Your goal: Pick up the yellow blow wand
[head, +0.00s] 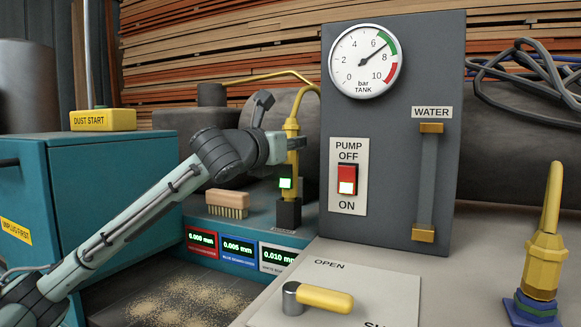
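A yellow blow wand (292,128) stands upright in a black block (288,213) on the teal bench, behind the drawer-like displays. A second yellow tool (544,262) with a spout stands on a blue and purple base at the right. My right gripper is not in view.
A grey panel (393,215) with a tank gauge (362,61), pump switch (347,180) and water slider stands right of the wand. A brush (227,203) lies to the left. A yellow-handled lever (318,298) is in front. A teal cabinet (85,190) is left.

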